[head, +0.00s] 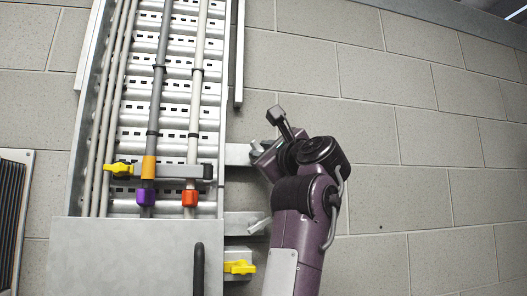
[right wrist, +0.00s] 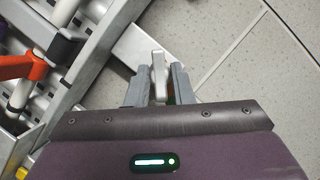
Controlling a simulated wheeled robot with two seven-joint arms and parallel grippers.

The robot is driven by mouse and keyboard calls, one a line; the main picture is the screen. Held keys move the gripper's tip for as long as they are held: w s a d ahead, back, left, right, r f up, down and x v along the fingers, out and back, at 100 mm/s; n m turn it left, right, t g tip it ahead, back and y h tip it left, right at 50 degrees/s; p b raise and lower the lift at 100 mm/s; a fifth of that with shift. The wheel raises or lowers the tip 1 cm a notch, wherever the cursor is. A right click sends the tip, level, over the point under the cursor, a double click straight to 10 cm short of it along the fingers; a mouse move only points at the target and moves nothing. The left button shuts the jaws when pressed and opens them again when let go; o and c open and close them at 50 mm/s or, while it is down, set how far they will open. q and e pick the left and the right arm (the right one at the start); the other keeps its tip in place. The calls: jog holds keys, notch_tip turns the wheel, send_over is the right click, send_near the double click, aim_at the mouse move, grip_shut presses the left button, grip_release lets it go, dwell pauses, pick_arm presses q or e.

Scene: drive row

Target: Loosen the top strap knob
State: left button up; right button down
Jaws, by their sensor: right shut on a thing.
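My right gripper (right wrist: 159,84) is shut on a pale grey lever-like knob (right wrist: 158,62), with one finger on each side of it. The knob stands at a flat metal bracket (right wrist: 146,45) beside the cable tray. In the head view my right gripper (head: 261,155) is at the outer end of the upper bracket (head: 236,154), and its fingers are partly hidden by the wrist. A grey strap bar (head: 178,170) crosses the cables, with a yellow knob (head: 122,168) at its left end. My left gripper is not in view.
The upright cable tray (head: 182,75) holds several cables with orange, purple and red-orange clips. Below my gripper are a bracket with a grey lever (head: 260,225) and one with a yellow knob (head: 240,267). A grey panel (head: 120,255) covers the lower tray. The right-hand wall is clear.

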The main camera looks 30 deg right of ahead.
jog(key=n, duration=0.1)
jog(key=n+g+y, duration=0.1)
jog(key=n, duration=0.1)
jog(key=shift+d+r+n, duration=0.1)
jog(key=shift+r+n, duration=0.05)
jog(key=shift+n, duration=0.15)
jog(key=n+g+y, duration=0.1)
jog(key=n, duration=0.2)
jog(key=shift+r, duration=0.1)
jog(key=shift+r+n+g+h+p, duration=0.1)
jog(key=shift+n+g+h+p, duration=0.4)
jog(key=shift+n, duration=1.35)
jog(key=shift+r+n+g+h+p, duration=0.1)
jog(key=shift+n+g+h+p, duration=0.15)
jog(key=shift+n+g+p, duration=1.1)
jog(key=shift+r+n+g+h+b, duration=0.15)
jog(key=shift+n+g+h, duration=0.2)
jog(key=shift+n, duration=2.05)
jog(key=shift+f, duration=0.1)
jog(key=c, duration=1.6)
grip_release()
jog(key=shift+o, duration=0.7)
jog(key=shift+w+f, duration=0.1)
